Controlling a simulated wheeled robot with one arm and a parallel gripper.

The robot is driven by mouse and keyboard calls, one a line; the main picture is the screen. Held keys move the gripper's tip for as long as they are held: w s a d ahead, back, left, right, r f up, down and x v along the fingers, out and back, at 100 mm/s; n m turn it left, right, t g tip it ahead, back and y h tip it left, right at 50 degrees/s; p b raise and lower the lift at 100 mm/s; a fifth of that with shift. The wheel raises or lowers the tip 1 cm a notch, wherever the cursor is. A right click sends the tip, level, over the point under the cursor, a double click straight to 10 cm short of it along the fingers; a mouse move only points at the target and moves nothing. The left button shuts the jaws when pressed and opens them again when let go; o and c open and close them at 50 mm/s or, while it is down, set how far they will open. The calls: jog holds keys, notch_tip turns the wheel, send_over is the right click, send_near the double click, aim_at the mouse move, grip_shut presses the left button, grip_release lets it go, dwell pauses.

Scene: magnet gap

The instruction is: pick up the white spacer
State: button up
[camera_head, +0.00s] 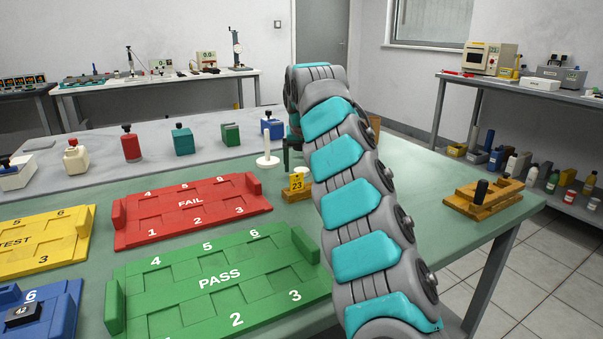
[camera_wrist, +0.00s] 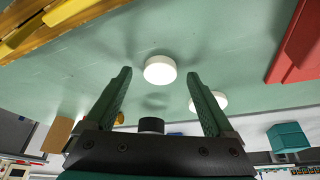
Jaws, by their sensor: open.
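The white spacer (camera_wrist: 160,70) is a low round disc standing on the green table top. In the wrist view it shows between the fingertips of my gripper (camera_wrist: 159,76), beyond them. My gripper is open, with one finger on each side and nothing held. I cannot tell the exact distance from the fingers to the disc. In the head view, a white piece (camera_head: 302,173) that looks like the spacer shows partly beside my arm, behind the yellow 23 tag. My gripper is mostly hidden by my arm there.
A white post (camera_head: 267,146) on a round base stands close to the spacer. The wooden block with the yellow 23 tag (camera_head: 297,186) is nearby. Red FAIL (camera_head: 185,190) and green PASS (camera_head: 225,285) trays lie left. Colored bottles line the table's back.

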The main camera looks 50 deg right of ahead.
jog(key=shift+w+f, duration=0.1)
jog(key=shift+f, duration=0.2)
grip_shut()
dwell(0.5)
jog(key=shift+r, duration=0.1)
